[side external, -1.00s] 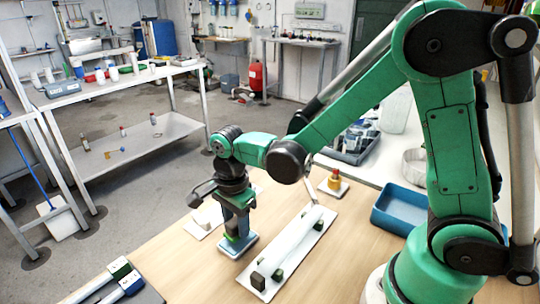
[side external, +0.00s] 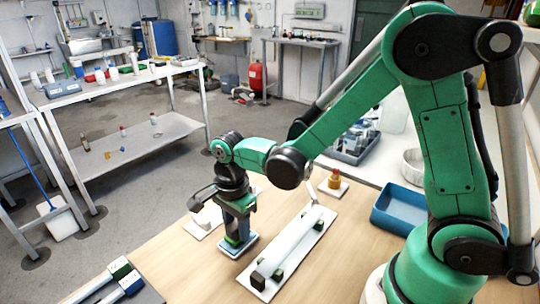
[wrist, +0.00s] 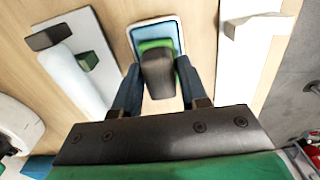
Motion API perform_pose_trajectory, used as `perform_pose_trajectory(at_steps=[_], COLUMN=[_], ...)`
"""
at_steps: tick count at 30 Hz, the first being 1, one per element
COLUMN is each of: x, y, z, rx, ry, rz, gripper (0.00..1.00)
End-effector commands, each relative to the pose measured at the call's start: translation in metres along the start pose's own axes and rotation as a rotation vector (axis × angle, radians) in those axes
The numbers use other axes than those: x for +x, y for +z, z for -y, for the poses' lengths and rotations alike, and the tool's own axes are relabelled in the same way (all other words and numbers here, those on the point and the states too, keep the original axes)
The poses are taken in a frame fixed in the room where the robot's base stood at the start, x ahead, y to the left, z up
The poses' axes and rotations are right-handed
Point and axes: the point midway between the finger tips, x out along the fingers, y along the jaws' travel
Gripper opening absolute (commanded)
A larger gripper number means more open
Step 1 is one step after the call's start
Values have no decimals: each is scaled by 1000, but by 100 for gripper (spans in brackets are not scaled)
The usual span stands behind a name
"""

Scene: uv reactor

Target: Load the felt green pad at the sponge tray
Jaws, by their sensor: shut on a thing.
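The felt green pad (wrist: 155,44) shows in the wrist view as a green piece under a dark grey block that sits between my fingers. It also shows as a small green patch in the side view (side external: 232,241). My gripper (side external: 237,229) points down and is shut on the pad; its two dark fingers flank the block in the wrist view (wrist: 158,76). Whether the pad touches the tray's floor is hard to tell.
A white plate with a white tube (side external: 290,249) and dark supports lies close to the right of the tray. A white flat piece (side external: 203,222) lies behind left. A red-and-yellow button (side external: 334,180) and a blue bin (side external: 398,211) stand farther right.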

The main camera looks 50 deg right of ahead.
Motion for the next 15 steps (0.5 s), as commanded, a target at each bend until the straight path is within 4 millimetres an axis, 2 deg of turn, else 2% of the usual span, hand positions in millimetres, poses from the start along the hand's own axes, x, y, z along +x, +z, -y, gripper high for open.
perform_pose_trajectory(at_steps=[15], x=[6], y=[0], z=[0], rx=[0], ry=[0], rz=[0], gripper=[0])
